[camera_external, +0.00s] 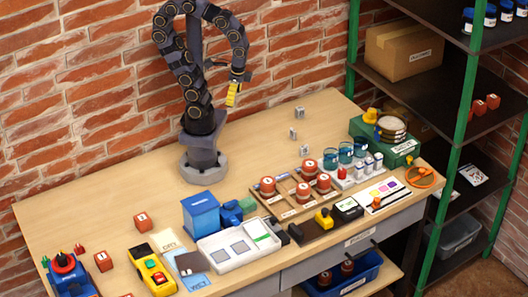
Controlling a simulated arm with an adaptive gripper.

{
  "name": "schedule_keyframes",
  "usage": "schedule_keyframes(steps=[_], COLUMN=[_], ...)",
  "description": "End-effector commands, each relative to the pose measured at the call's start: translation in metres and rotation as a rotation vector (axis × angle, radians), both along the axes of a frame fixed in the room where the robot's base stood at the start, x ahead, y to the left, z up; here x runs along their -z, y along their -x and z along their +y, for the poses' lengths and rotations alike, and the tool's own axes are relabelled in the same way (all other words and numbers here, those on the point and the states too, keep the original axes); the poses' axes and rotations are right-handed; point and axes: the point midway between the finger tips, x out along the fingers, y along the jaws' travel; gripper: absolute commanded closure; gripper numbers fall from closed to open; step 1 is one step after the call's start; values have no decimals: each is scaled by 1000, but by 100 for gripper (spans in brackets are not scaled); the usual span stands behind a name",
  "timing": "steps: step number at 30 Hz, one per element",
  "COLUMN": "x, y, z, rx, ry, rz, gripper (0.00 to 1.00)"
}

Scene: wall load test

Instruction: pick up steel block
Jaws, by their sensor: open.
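Several small grey blocks stand on the wooden table (100,205) right of my arm's base. One grey block (299,112) is farthest back, another (293,133) is in the middle, and a third (304,151) is nearest the wooden tray. They look like steel, but their labels are too small to read. My gripper (233,97), with yellow fingers, hangs high above the table, up and left of these blocks. It is open and touches none of them. The gap between its fingers is too small to make out.
A wooden tray (258,194) with red round weights lies right of centre. A blue box (201,213) and white tray (222,256) stand at the front. A green case (398,155) is at the right. Red blocks (142,221) lie left. A brick wall is behind; shelving stands right.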

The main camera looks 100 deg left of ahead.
Motion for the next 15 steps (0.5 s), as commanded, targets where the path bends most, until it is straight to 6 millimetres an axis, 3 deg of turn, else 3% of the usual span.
schedule_keyframes(steps=[11, 15], x=[1, 9], y=[-3, -25], z=[1, 4], rx=[-6, -58], ry=[1, 7], rz=[1, -3], gripper=[51, 51])
